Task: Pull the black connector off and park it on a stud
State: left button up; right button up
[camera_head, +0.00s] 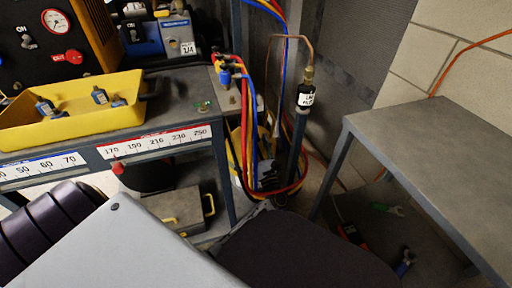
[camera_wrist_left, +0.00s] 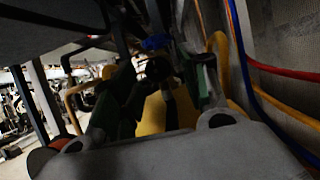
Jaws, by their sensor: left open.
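My left gripper (camera_wrist_left: 152,80) shows in the wrist view with its two dark, green-edged fingers spread apart. A dark round piece (camera_wrist_left: 157,68) shows between the fingers, with yellow behind it; I cannot tell if it is the black connector. No contact with it is visible. In the head view my arm covers the lower middle, and the gripper is mostly hidden near the foot of the hoses. A small brass stud-like piece (camera_head: 232,99) stands there. My right gripper is not seen.
A yellow tray (camera_head: 75,118) with small fittings sits on the left bench. A copper pipe runs to a labelled black cylinder (camera_head: 306,96) on a post. A grey table (camera_head: 440,145) stands at right. Hoses (camera_head: 256,150) hang around a yellow bucket (camera_head: 237,165).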

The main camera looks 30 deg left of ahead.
pick_arm(q)
jog(key=shift+x, duration=0.85)
jog(key=c, duration=0.9)
